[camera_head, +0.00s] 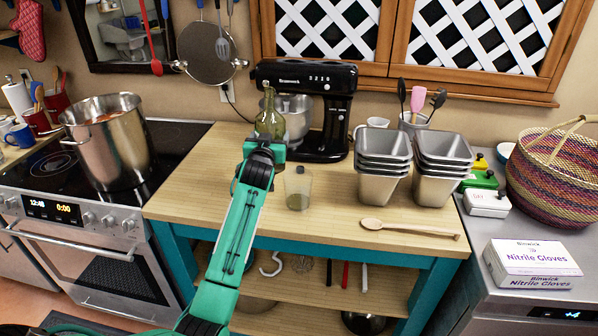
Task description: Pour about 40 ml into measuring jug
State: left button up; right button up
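A green glass bottle (270,118) stands upright at the end of my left arm, near the back of the wooden counter. My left gripper (268,148) is at the bottle's lower part and appears shut on it; the gripper hides the bottle's base, so I cannot tell whether it touches the counter. A clear measuring jug (298,187) stands upright on the counter, just right of and nearer than the gripper. It has some greenish-grey content low inside; the level is too small to read. My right gripper is not in view.
A black stand mixer (322,112) is close behind the bottle. Stacked metal tins (384,165) stand right of the jug, with a wooden spoon (410,229) in front. A large pot (108,143) sits on the stove at left. The counter's front left is clear.

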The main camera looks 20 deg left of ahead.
pick_arm(q)
jog(key=shift+a+r+p, duration=0.1)
jog(key=shift+r+p, duration=0.35)
jog(key=shift+r, duration=0.4)
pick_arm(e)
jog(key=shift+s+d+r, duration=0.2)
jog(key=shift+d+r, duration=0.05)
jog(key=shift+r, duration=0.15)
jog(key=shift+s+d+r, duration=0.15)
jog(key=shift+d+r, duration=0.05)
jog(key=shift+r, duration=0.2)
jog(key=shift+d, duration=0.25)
pick_arm(q)
jog(key=shift+r, duration=0.1)
